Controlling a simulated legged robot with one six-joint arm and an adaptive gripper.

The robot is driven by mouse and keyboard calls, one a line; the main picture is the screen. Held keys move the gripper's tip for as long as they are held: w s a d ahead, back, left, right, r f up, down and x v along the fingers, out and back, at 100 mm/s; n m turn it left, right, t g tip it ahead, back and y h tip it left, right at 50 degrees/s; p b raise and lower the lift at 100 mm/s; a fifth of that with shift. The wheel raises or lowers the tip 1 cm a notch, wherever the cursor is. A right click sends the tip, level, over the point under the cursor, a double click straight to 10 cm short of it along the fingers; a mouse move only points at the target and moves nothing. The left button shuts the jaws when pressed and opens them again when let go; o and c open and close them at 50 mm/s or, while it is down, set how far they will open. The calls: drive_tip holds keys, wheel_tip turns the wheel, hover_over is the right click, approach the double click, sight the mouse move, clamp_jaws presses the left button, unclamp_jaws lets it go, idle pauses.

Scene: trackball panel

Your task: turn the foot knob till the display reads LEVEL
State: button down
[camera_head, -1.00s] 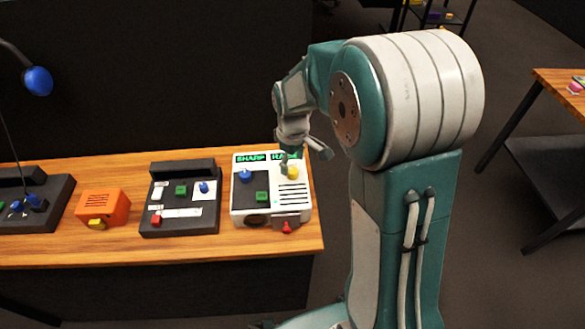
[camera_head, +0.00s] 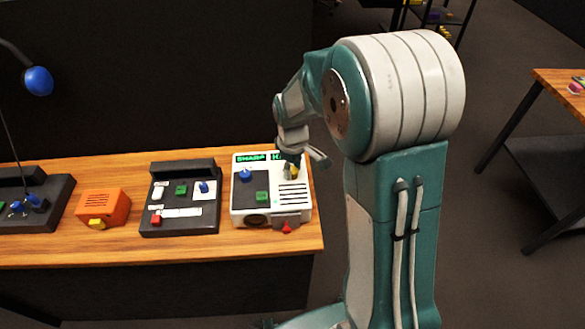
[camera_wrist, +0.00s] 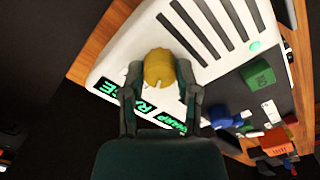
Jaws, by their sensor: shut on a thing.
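The white panel (camera_head: 236,212) stands at the right end of the wooden table. A yellow knob (camera_wrist: 159,68) sits on its top face near the display, and the head view shows a little of it under my gripper (camera_head: 291,170). In the wrist view my gripper (camera_wrist: 160,95) has one finger on each side of the yellow knob and is shut on it. The display (camera_wrist: 170,122) has green letters reading SHARP; a second word, with RA and GE visible, is partly hidden by a finger. I cannot tell which control is the foot knob.
The panel also has a blue knob (camera_head: 245,175), a green block (camera_head: 262,196) and a red knob (camera_head: 286,227) at its front edge. A dark control box (camera_head: 180,228) and an orange box (camera_head: 103,207) stand to the left. Bare table lies in front.

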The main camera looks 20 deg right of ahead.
drive_tip(key=m, duration=0.6)
drive_tip(key=shift+s+f, duration=0.1)
drive_tip(key=m, duration=0.4)
drive_tip(key=shift+m, duration=0.3)
idle(0.3)
drive_tip(key=shift+f, duration=0.1)
drive_tip(key=shift+c, duration=1.7)
unclamp_jaws()
drive_tip(key=shift+a, duration=0.1)
drive_tip(key=shift+r, duration=0.25)
